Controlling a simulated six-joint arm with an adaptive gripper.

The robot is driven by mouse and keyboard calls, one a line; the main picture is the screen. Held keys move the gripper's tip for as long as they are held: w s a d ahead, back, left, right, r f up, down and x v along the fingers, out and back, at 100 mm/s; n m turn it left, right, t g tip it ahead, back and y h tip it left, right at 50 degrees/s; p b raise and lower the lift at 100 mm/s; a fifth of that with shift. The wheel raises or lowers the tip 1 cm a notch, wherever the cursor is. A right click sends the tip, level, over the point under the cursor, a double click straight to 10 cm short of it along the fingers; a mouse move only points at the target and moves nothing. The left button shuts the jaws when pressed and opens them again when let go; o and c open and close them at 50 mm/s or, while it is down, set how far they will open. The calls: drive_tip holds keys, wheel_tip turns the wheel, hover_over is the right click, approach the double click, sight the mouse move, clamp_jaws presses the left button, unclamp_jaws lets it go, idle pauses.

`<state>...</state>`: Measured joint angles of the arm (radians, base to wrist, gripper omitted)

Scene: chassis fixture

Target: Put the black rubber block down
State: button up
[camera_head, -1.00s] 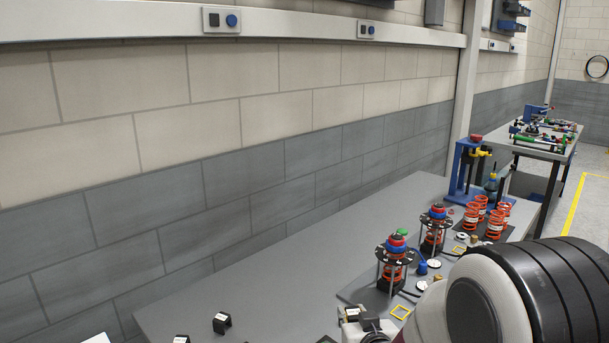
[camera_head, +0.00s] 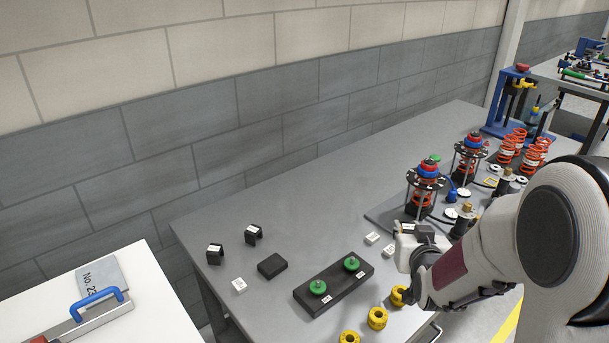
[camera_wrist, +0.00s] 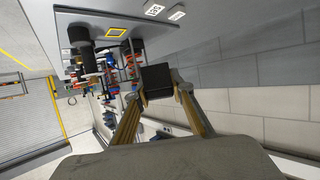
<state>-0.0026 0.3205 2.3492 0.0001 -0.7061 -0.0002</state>
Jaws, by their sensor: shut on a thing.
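A black rubber block (camera_wrist: 157,80) is held between the two fingertips of my gripper (camera_wrist: 158,90) in the wrist view, with its dark face showing. The fingers are shut on it from both sides. In the head view my wrist is at the right, over the front part of the grey table (camera_head: 330,190); the fingertips and the held block cannot be made out clearly there. Another flat black block (camera_head: 272,265) lies on the table, apart from my gripper.
A black base with green knobs (camera_head: 335,287) lies left of my arm, with yellow rings (camera_head: 377,317) in front. Two black brackets (camera_head: 215,254) stand at the left. Spring assemblies (camera_head: 424,190) stand behind my arm. The table's back middle is clear.

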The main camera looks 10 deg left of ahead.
drive_tip(key=a+f+y, duration=0.1)
drive_tip(key=a+f, duration=0.1)
drive_tip(key=a, duration=0.3)
drive_tip(key=r+n+g+y, duration=0.1)
drive_tip(key=n+y, duration=0.3)
drive_tip(key=n, duration=0.1)
hover_over(288, 221)
drive_tip(key=shift+m, duration=0.3)
drive_tip(key=shift+f, duration=3.1)
drive_tip(key=shift+f, duration=1.85)
drive_tip(key=shift+f, duration=0.6)
